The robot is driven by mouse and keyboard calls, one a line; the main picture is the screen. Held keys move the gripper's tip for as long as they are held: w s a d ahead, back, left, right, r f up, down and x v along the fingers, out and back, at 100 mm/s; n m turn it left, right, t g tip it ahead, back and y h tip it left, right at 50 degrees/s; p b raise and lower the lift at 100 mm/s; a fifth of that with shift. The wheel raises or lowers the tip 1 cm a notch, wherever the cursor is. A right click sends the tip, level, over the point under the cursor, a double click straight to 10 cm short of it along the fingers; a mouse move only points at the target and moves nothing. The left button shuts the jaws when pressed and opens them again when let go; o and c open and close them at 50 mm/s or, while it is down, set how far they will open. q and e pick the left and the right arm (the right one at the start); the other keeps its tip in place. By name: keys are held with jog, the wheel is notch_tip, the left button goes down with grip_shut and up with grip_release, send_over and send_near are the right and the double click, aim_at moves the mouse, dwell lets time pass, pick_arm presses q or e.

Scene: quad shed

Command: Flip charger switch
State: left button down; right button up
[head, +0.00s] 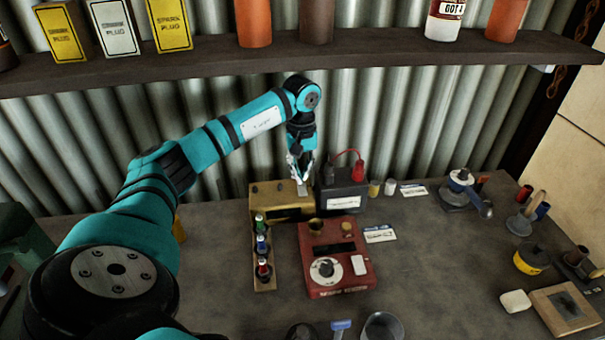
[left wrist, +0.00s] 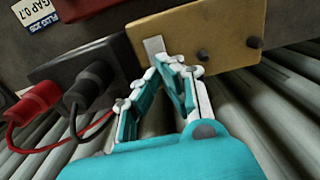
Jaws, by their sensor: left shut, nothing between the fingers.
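A tan-yellow box (head: 283,202), seemingly the charger, stands at the back of the bench against the corrugated wall. In the left wrist view the box (left wrist: 205,35) shows a flat light-grey lever (left wrist: 153,46), likely its switch, and two dark knobs. My left gripper (head: 302,180) reaches down at the box's back right edge. In the left wrist view its fingertips (left wrist: 174,62) are together and empty, right beside the lever; I cannot tell whether they touch it. My right gripper is in neither view.
A black battery (head: 342,196) with red and black clamps stands right of the box. A red device (head: 337,258) with a dial and a small bottle rack (head: 264,277) stand in front. A shelf (head: 340,60) runs above.

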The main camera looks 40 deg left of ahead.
pick_arm(q)
jog(key=shift+f+b, duration=0.6)
jog(key=shift+f, duration=0.3)
jog(key=shift+f, duration=0.4)
dwell(0.5)
jog(key=shift+r, duration=0.15)
jog(key=shift+r+p, duration=0.35)
jog(key=shift+r, duration=0.25)
jog(key=shift+r+p, duration=1.9)
jog(key=shift+r, duration=0.95)
jog(key=shift+f, duration=0.15)
